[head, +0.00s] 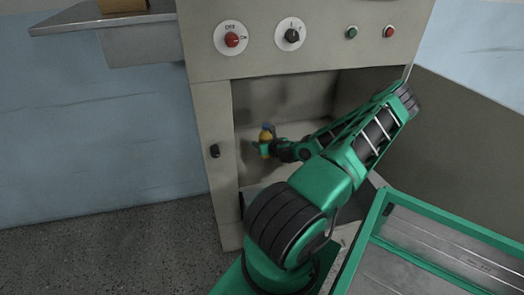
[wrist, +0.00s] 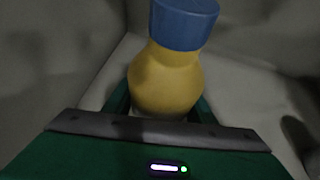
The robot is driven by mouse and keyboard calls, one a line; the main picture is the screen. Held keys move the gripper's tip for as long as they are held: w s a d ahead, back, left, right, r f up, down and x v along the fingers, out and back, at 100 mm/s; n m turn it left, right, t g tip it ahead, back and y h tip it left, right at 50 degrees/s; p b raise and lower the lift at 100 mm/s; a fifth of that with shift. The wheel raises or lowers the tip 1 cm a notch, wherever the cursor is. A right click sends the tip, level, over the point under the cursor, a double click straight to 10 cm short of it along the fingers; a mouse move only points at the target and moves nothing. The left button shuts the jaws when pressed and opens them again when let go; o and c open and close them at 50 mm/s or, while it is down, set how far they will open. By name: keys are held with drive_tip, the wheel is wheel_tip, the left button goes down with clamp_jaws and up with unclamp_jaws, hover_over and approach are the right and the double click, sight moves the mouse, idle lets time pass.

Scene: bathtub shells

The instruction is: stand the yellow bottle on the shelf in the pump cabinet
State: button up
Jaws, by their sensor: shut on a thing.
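The yellow bottle (head: 265,137) with a blue cap is inside the open pump cabinet (head: 212,125). My gripper (head: 262,149) is shut on it, and my arm reaches in through the opening from the right. In the wrist view the bottle (wrist: 165,80) stands between the green fingers of my gripper (wrist: 165,105), its blue cap (wrist: 184,22) up and leaning slightly right. The bottle's base is hidden by my gripper, so I cannot tell whether it touches the shelf (head: 262,188).
The cabinet door (head: 455,140) is swung open on the right. Knobs and buttons (head: 232,40) sit on the panel above the opening. A metal ledge (head: 85,20) with a brown box (head: 122,5) is at upper left. Open floor (head: 110,250) lies at lower left.

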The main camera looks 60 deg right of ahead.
drive_tip(key=shift+f, duration=1.95)
drive_tip(key=shift+f, duration=0.1)
drive_tip(key=o, duration=1.3)
drive_tip(key=v, duration=1.2)
drive_tip(key=shift+s, duration=0.1)
